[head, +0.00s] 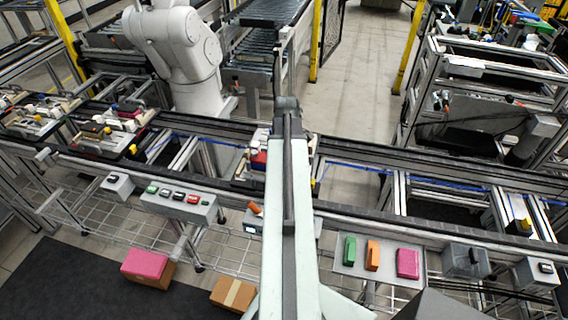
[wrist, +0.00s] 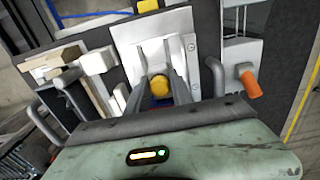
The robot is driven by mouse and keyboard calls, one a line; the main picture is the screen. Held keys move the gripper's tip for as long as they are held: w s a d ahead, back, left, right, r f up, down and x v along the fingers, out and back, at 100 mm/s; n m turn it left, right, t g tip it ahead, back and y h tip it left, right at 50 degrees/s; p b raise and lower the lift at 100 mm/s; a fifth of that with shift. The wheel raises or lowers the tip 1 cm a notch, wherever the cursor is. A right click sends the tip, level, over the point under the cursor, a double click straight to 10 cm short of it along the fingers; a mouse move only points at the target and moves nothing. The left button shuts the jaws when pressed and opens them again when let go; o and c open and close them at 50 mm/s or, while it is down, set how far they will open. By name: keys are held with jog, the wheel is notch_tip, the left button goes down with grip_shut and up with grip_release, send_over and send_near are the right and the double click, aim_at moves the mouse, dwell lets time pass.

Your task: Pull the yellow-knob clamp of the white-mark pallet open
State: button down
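The yellow knob (wrist: 160,88) of a clamp shows in the middle of the wrist view, in front of a pale upright plate. The dark fingers of my gripper (wrist: 157,92) stand close on either side of this knob. I cannot tell whether they press on it. A red and blue part shows just below the knob. In the head view the pallet (head: 257,160) is mostly hidden behind my arm, with only some red and blue parts showing. No white mark can be made out clearly.
In the head view other pallets (head: 105,130) with clamps sit at the left of the conveyor. A button panel (head: 178,202) is on the front rail.

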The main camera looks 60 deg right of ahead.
jog(key=shift+s, duration=0.15)
jog(key=shift+s+d, duration=0.25)
jog(key=shift+s, duration=0.35)
jog(key=shift+s+d, duration=0.2)
jog(key=shift+s, duration=0.4)
jog(key=c, duration=1.3)
grip_release()
notch_tip(320, 180, up, 8)
jog(key=p, duration=0.8)
